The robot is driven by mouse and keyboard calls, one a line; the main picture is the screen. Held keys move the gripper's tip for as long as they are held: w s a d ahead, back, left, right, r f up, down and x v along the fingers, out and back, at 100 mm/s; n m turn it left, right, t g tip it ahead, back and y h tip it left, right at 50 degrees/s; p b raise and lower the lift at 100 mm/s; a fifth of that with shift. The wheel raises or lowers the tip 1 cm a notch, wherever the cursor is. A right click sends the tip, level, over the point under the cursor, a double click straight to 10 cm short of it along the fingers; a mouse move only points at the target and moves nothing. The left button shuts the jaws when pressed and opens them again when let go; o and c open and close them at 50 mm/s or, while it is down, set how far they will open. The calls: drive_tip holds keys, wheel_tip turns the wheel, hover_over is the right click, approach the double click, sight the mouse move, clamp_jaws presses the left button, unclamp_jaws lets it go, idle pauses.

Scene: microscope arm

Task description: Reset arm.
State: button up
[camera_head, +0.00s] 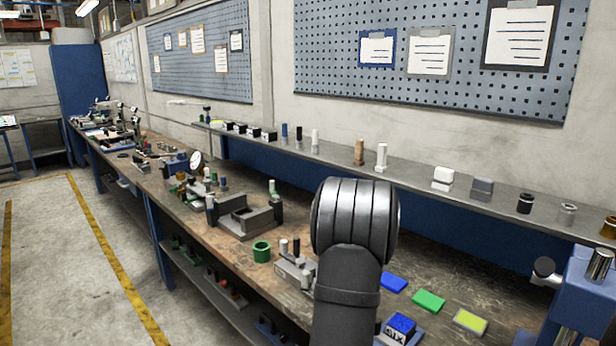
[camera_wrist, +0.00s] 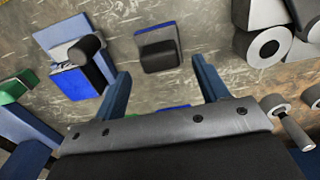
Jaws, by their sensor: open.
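My gripper (camera_wrist: 160,84) shows in the wrist view with its two blue fingers spread apart. It is open and nothing is between the fingers. Just beyond the fingertips, a dark grey block on a blue-edged plate (camera_wrist: 158,48) lies on the worn bench top (camera_wrist: 185,15). In the head view, my dark arm stands in front of the bench, and the gripper itself is hidden there.
Left in the wrist view is a blue block with a black knob (camera_wrist: 75,80); a green piece (camera_wrist: 15,88) lies beyond it. Grey cylindrical parts (camera_wrist: 265,45) crowd the right. In the head view, blue (camera_head: 394,282), green (camera_head: 429,300) and yellow (camera_head: 470,321) pads lie right of my arm. A shelf (camera_head: 410,177) runs behind.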

wheel_tip(320, 180, up, 7)
wheel_tip(320, 180, down, 11)
drive_tip(key=shift+f, duration=0.15)
wheel_tip(320, 180, up, 4)
drive_tip(key=shift+f, duration=0.2)
drive_tip(key=s+d+r, duration=0.7)
drive_tip(key=s+d, duration=0.1)
drive_tip(key=w+a+f+n, duration=0.3)
drive_tip(key=a, duration=0.8)
drive_tip(key=w+a+f+n, duration=0.3)
drive_tip(key=a, duration=0.8)
drive_tip(key=s+d+r, duration=0.1)
drive_tip(key=d+r, duration=0.1)
drive_tip(key=d, duration=0.5)
drive_tip(key=s+d+r, duration=0.1)
drive_tip(key=d+r, duration=0.1)
drive_tip(key=d, duration=0.5)
drive_tip(key=shift+s+d+r, duration=0.15)
drive_tip(key=shift+s+d, duration=0.05)
drive_tip(key=shift+s, duration=0.15)
drive_tip(key=shift+a, duration=0.15)
